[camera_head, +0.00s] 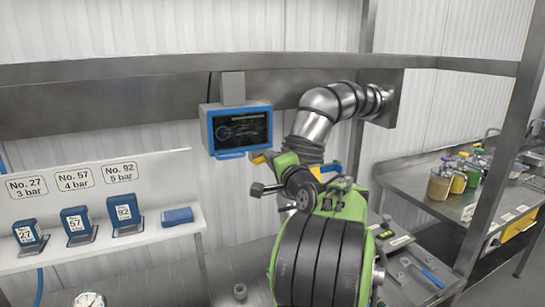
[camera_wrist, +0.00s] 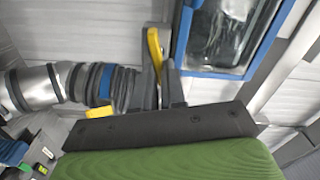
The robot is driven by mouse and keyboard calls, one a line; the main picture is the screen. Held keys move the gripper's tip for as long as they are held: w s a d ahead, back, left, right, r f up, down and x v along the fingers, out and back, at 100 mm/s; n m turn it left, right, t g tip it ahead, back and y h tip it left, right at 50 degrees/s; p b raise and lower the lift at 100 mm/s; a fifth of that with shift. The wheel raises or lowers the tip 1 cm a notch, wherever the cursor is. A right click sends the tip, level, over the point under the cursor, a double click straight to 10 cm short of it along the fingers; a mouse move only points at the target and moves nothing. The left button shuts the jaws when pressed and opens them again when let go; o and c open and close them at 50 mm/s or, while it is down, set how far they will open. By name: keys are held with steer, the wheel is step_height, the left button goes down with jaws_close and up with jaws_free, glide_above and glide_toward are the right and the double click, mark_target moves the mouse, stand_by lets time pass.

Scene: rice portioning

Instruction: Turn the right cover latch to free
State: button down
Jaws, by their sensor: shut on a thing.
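A yellow latch lever (camera_head: 259,160) shows just below and right of the screen in the head view. In the wrist view the yellow lever (camera_wrist: 154,48) rises between my dark fingers. My gripper (camera_wrist: 160,88) is shut on it; in the head view my gripper (camera_head: 273,157) is small, at the end of my green arm. Another yellow piece (camera_head: 316,173) shows beside a blue ring at the lower end of the duct. The cover itself is mostly hidden behind my arm, and I cannot tell from these views which latch is the right one.
A blue-framed screen (camera_head: 240,130) hangs close to my gripper. A ribbed steel duct (camera_head: 325,108) runs from the wall just behind it. Blue numbered blocks (camera_head: 75,224) stand on a shelf (camera_head: 150,243) at left. Several bottles (camera_head: 458,180) stand on a steel bench at right.

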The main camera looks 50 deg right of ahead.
steer(key=shift+f+m+p, duration=0.25)
steer(key=shift+m+p, duration=0.2)
steer(key=shift+m, duration=1.05)
steer(key=c, duration=1.2)
jaws_free()
steer(key=b+v, duration=0.4)
steer(key=v, duration=1.1)
steer(key=shift+s+a, duration=0.15)
steer(key=shift+s, duration=0.2)
steer(key=shift+w, duration=0.1)
